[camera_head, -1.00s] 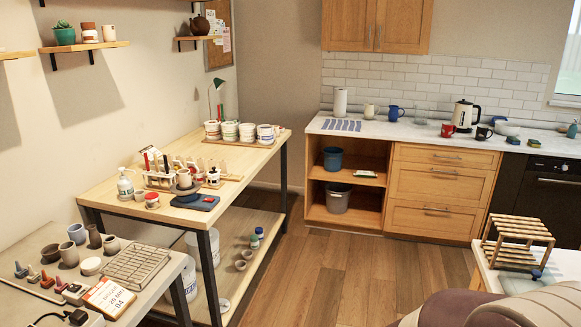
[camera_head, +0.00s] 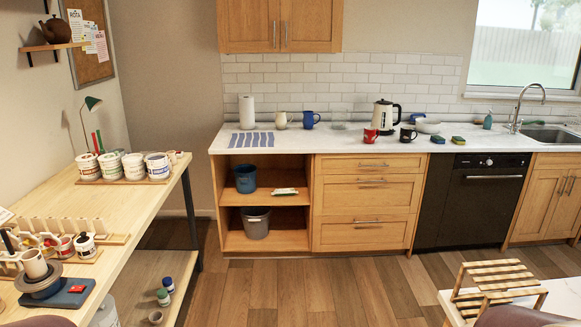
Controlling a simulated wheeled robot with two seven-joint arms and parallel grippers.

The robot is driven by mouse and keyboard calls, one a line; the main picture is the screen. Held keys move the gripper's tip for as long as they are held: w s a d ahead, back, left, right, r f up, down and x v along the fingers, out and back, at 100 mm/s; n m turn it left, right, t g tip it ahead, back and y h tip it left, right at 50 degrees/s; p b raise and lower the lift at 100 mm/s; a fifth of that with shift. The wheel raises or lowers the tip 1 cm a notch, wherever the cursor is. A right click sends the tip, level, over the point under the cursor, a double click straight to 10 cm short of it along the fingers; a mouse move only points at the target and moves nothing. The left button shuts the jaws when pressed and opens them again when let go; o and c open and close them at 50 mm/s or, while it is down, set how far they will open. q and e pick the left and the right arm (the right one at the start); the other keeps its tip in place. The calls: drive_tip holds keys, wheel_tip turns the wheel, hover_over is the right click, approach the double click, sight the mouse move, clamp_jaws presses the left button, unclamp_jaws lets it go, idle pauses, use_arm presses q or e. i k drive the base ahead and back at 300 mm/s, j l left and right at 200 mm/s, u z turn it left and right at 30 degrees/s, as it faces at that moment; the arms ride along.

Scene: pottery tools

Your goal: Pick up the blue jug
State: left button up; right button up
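The blue jug (camera_head: 311,120) stands upright on the white kitchen counter (camera_head: 340,141) against the back wall. It is small in the view, with a handle on its right side. A cream jug (camera_head: 281,121) stands just to its left, and a clear container (camera_head: 339,119) is to its right. Nothing stands in front of the blue jug. Neither of my grippers is in view.
A paper towel roll (camera_head: 247,112), red mug (camera_head: 370,135), black mug (camera_head: 408,134) and kettle (camera_head: 385,116) share the counter. A pottery workbench (camera_head: 125,207) runs along the left. A wooden rack (camera_head: 492,281) is at the lower right. The wooden floor (camera_head: 320,285) between is clear.

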sight(307, 120)
drive_tip(key=i, duration=1.2)
drive_tip(key=i+j+z, duration=0.15)
drive_tip(key=i, duration=1.1)
drive_tip(key=i+l+z, duration=0.15)
drive_tip(key=i+z, duration=0.3)
drive_tip(key=i, duration=0.45)
drive_tip(key=i+j+z, duration=0.15)
drive_tip(key=i+z, duration=0.35)
drive_tip(key=i, duration=0.4)
drive_tip(key=i+u, duration=0.35)
drive_tip(key=i, duration=0.15)
drive_tip(key=i+l+u, duration=0.6)
drive_tip(key=i+u, duration=0.15)
drive_tip(key=i, duration=0.15)
